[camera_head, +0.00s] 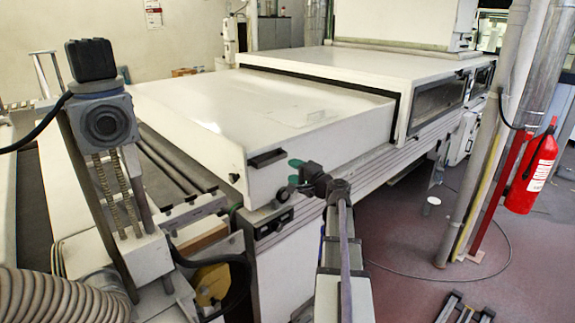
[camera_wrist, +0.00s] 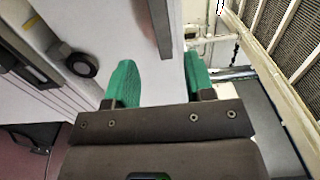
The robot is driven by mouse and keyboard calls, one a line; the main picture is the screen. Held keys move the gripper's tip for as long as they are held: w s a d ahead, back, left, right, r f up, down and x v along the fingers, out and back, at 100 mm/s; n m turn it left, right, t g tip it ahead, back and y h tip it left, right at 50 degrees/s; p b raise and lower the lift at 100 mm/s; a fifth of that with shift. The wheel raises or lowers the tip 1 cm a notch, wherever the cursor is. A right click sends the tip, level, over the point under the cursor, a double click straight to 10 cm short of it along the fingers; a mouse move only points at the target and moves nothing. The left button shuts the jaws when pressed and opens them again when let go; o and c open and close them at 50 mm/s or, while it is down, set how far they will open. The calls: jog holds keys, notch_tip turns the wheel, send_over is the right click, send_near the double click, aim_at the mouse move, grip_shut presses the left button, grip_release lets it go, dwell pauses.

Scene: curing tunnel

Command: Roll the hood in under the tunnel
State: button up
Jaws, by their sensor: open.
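The hood (camera_head: 265,105) is a broad white cover. Its far end goes into the opening of the white tunnel (camera_head: 355,68), and most of its length lies outside, in front of it. A dark bar handle (camera_head: 267,158) sits on its front face; what looks like this handle shows as a grey bar (camera_wrist: 160,25) in the wrist view. My gripper (camera_head: 293,172) is open and empty in front of the face, just right of the handle. In the wrist view, the green fingertips (camera_wrist: 160,70) are spread, with the bar's end ahead of the gap. Contact cannot be told.
A small wheel (camera_head: 283,194) sits under the hood's front edge, on the machine side; a round dark roller (camera_wrist: 80,65) shows in the wrist view. A column-mounted device (camera_head: 106,120) stands at left. A pipe and a red fire extinguisher (camera_head: 533,170) stand at right.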

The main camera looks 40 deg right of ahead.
aim_at(273, 161)
jog(key=w, duration=1.1)
jog(key=shift+a, duration=0.2)
jog(key=shift+c, duration=0.2)
grip_shut()
